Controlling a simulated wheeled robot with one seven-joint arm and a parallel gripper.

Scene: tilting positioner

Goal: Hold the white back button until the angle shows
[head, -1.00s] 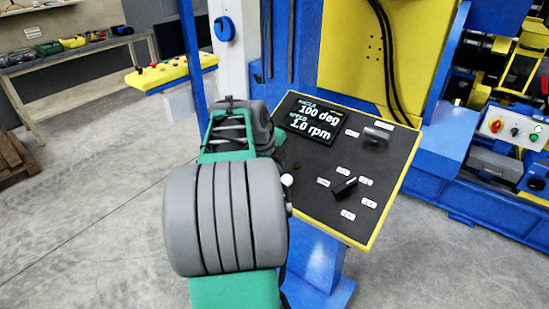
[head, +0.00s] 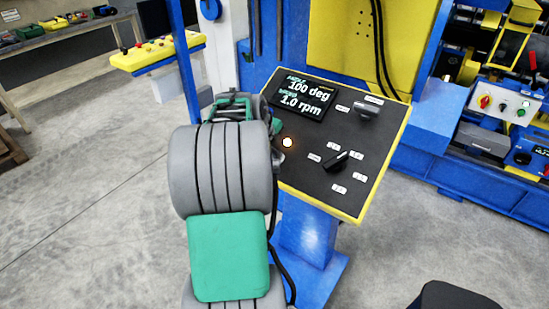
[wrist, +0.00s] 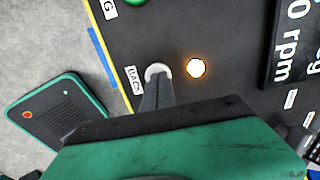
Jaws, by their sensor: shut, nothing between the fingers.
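The white back button (wrist: 157,70) shows in the wrist view beside a label reading BACK (wrist: 134,78). My gripper (wrist: 157,88) is shut and empty, its fingertips over the lower part of the button. They look to be against it, and the contact point is hidden. In the head view my arm hides the button. A round lamp (head: 287,142) glows white-orange beside it, also in the wrist view (wrist: 196,68). The display (head: 303,97) reads 100 deg and 1.0 rpm, with small unreadable yellow text at its upper right.
A blue machine frame stands behind.

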